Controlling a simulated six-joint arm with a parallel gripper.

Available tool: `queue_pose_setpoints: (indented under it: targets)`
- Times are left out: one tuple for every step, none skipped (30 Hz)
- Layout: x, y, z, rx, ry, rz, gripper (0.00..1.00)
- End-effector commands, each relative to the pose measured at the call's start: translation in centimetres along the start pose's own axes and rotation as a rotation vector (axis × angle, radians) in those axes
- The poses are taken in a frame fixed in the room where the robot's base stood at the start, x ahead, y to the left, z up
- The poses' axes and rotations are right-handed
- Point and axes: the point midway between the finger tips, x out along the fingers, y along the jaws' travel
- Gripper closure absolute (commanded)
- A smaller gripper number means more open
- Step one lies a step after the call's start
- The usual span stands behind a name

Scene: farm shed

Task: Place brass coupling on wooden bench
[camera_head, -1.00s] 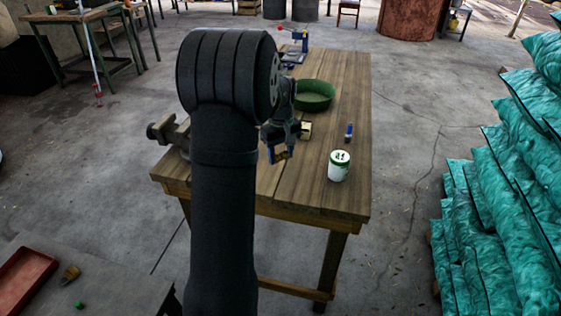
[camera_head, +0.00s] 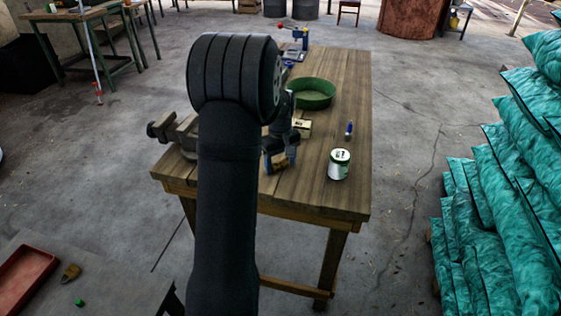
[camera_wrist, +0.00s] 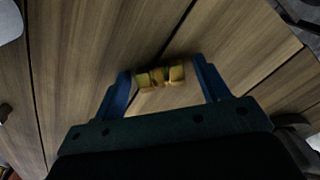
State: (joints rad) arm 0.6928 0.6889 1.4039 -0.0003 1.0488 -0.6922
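The brass coupling (camera_wrist: 160,77) lies between the two blue fingers of my gripper (camera_wrist: 163,70) in the wrist view, with a narrow gap on each side. My gripper is open around it. In the head view the coupling (camera_head: 280,161) shows beside a blue finger, low over the near part of the wooden bench (camera_head: 315,195). It appears to rest on the bench top, though its underside is hidden. My arm covers the bench's left part in the head view.
A small blue item (camera_head: 349,129), a green bowl (camera_head: 313,95) and a vise (camera_head: 172,130) are also on the bench. Stacked teal sacks (camera_head: 480,215) stand at the right.

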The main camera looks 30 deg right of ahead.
Motion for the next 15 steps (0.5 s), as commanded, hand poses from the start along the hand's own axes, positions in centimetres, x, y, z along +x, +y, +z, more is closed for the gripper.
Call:
queue_pose_setpoints:
  targets:
    - [0.0, 0.0, 0.0, 0.0, 0.0, 0.0, 0.32]
    - [0.0, 0.0, 0.0, 0.0, 0.0, 0.0, 0.32]
    - [0.0, 0.0, 0.0, 0.0, 0.0, 0.0, 0.32]
    - [-0.1, 0.0, 0.0, 0.0, 0.0, 0.0, 0.32]
    - [-0.1, 0.0, 0.0, 0.0, 0.001, 0.001, 0.32]
    - [-0.3, 0.0, 0.0, 0.0, 0.001, 0.001, 0.32]
    - [-0.6, 0.0, 0.0, 0.0, 0.002, 0.002, 0.32]
    - [-0.9, 0.1, -0.1, 0.0, 0.003, 0.002, 0.32]
    - [-1.4, 0.1, -0.1, 0.0, 0.003, 0.003, 0.32]
    - [-1.9, 0.1, -0.1, 0.0, 0.003, 0.003, 0.32]
    - [-2.4, 0.1, -0.1, 0.0, 0.004, 0.003, 0.32]
    - [-3.2, 0.1, -0.1, 0.0, 0.004, 0.003, 0.32]
    - [-3.9, 0.1, -0.1, 0.0, 0.004, 0.004, 0.32]
    - [-4.6, 0.1, -0.1, 0.0, 0.005, 0.004, 0.32]
    - [-5.5, 0.1, -0.1, 0.0, 0.004, 0.004, 0.32]
